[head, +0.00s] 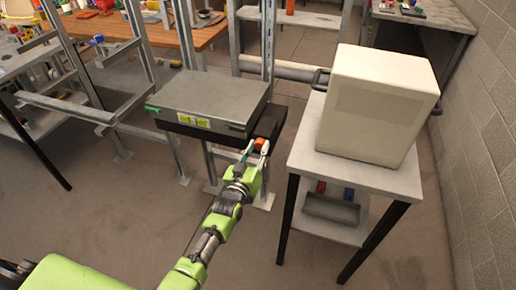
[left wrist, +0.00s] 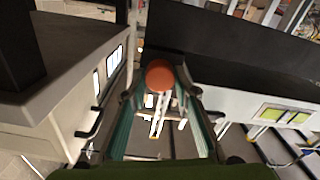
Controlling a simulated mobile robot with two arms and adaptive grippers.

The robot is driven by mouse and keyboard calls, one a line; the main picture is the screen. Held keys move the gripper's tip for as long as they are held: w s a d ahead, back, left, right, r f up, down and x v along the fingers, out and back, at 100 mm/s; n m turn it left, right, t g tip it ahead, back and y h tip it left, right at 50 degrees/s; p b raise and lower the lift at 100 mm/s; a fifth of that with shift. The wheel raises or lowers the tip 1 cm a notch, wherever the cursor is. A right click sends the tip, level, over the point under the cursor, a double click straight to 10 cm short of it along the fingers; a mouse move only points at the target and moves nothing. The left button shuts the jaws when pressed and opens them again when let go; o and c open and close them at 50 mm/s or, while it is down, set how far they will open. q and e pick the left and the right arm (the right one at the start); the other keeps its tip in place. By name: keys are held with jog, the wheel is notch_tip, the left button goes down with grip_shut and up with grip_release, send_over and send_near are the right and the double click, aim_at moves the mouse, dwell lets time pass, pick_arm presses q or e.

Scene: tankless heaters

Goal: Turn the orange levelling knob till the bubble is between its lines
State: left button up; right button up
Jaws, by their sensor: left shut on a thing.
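The orange levelling knob (head: 260,144) is at the right front corner of a grey, flat-topped unit (head: 212,97) on a dark support. In the left wrist view the knob (left wrist: 159,75) is a round orange face between my fingers. My left gripper (head: 256,150) is shut on the knob, with one teal finger on each side in the left wrist view (left wrist: 159,88). A yellow-green strip (head: 194,121) is on the unit's front face; it also shows in the left wrist view (left wrist: 283,115). I cannot make out a bubble or its lines. My right gripper is not in view.
A white box (head: 378,102) stands on a pale table (head: 402,182) close to the right of my left gripper. A grey tray (head: 331,208) is on its lower shelf. Metal frame posts stand behind and left. The floor (head: 110,215) at front left is clear.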

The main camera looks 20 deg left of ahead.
pick_arm(q)
jog(key=shift+f+n, duration=0.1)
jog(key=shift+n, duration=0.8)
jog(key=o, duration=1.1)
jog(key=s, duration=1.2)
jog(key=shift+a, duration=0.2)
